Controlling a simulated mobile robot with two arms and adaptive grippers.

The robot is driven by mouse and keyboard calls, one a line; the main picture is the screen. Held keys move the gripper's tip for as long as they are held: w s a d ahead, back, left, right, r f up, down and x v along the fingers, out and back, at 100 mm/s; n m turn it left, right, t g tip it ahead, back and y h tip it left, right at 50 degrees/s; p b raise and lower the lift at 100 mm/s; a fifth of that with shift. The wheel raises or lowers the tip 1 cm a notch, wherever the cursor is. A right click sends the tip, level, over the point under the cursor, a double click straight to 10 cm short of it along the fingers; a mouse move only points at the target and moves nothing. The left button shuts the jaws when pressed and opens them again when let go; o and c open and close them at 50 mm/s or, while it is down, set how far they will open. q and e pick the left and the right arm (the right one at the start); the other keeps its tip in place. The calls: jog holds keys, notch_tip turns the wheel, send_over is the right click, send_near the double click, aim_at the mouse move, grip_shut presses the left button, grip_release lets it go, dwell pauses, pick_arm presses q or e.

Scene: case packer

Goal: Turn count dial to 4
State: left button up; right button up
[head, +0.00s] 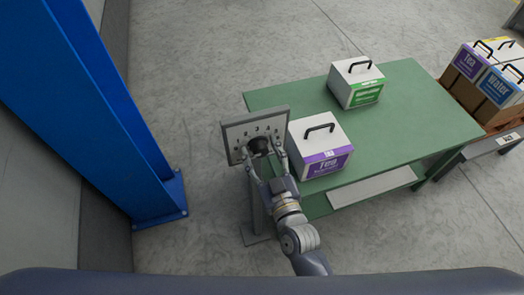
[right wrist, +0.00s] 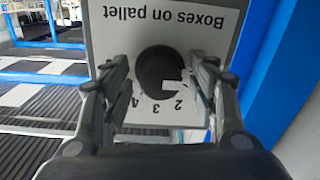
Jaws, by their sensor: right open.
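The count dial (head: 259,145) is a black round knob on a grey-framed white panel (head: 237,137) with numbers around it. In the right wrist view the dial (right wrist: 160,70) appears upside down under the words "Boxes on pallet", with 2, 3 and 4 readable below it. A white mark shows at the knob's lower right; I cannot read its setting surely. My right gripper (head: 267,166) is open in front of the panel. In the right wrist view its fingers (right wrist: 160,82) stand on either side of the knob; I cannot tell whether they touch it. My left gripper is not in view.
A green table (head: 405,135) right of the panel holds a purple-labelled Tea box (head: 318,135) close to my right gripper and a green-labelled box (head: 352,75). More boxes (head: 498,87) stand at the far right. A blue post (head: 110,90) rises at the left.

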jog(key=c, duration=1.1)
jog(key=shift+o, duration=0.2)
jog(key=shift+r, duration=0.1)
jog(key=m+p, duration=0.1)
jog(key=m, duration=0.3)
jog(key=shift+m, duration=0.4)
jog(key=m, duration=0.5)
jog(key=shift+m+p, duration=0.3)
jog(key=shift+p, duration=0.1)
jog(key=m, duration=0.6)
jog(key=shift+m+h, duration=0.3)
jog(key=m+b, duration=0.1)
jog(key=m, duration=0.3)
jog(key=shift+t, duration=0.3)
jog(key=shift+r+m+b, duration=0.15)
jog(key=shift+m+b, duration=0.15)
jog(key=shift+m, duration=1.4)
